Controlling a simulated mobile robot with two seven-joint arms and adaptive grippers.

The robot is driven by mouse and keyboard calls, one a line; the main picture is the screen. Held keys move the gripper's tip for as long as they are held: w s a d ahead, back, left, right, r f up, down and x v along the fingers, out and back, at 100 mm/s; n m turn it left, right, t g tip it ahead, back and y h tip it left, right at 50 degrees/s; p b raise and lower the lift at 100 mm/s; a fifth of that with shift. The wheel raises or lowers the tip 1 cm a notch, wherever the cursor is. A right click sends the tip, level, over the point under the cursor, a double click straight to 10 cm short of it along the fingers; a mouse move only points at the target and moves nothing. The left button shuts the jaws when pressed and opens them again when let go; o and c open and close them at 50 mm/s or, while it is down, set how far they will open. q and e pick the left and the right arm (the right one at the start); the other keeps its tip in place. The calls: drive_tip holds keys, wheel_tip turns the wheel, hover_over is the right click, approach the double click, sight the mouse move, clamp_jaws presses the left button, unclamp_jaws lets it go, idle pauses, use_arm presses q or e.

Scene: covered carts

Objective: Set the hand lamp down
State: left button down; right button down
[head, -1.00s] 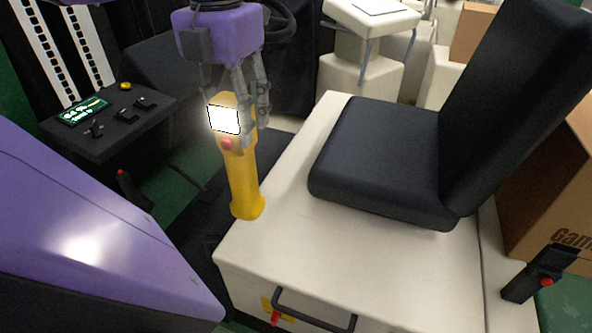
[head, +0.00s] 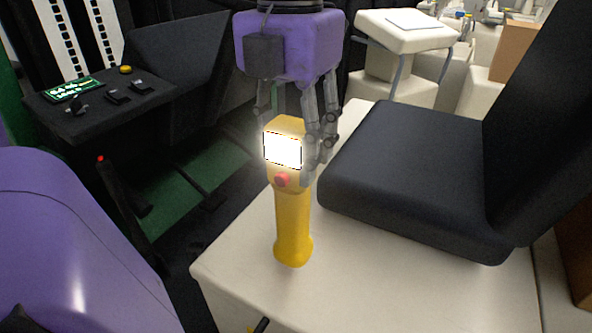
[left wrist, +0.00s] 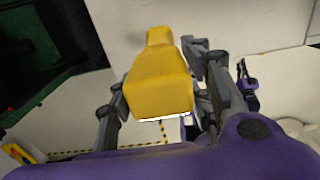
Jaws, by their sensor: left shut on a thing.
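The yellow hand lamp (head: 293,222) hangs upright in the head view, its square light glowing and a red button below it. My left gripper (head: 298,125) is shut on the lamp's upper part from above. The lamp's lower end is over the left part of the cream cart top (head: 380,270); I cannot tell whether it touches. In the left wrist view the lamp (left wrist: 160,80) sits between the fingers of my left gripper (left wrist: 160,105).
A black seat (head: 400,165) with a tall backrest (head: 540,120) stands right of the lamp on the cart. A dark control panel (head: 100,95) is at the left. The cart top in front of the seat is clear.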

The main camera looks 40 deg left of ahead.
use_arm(q)
drive_tip(key=shift+a+f, duration=0.1)
drive_tip(key=shift+f, duration=1.3)
drive_tip(key=shift+f, duration=0.1)
drive_tip(key=c, duration=0.9)
unclamp_jaws()
drive_tip(key=shift+f, duration=0.1)
wheel_tip(320, 180, up, 12)
drive_tip(key=shift+r, duration=0.2)
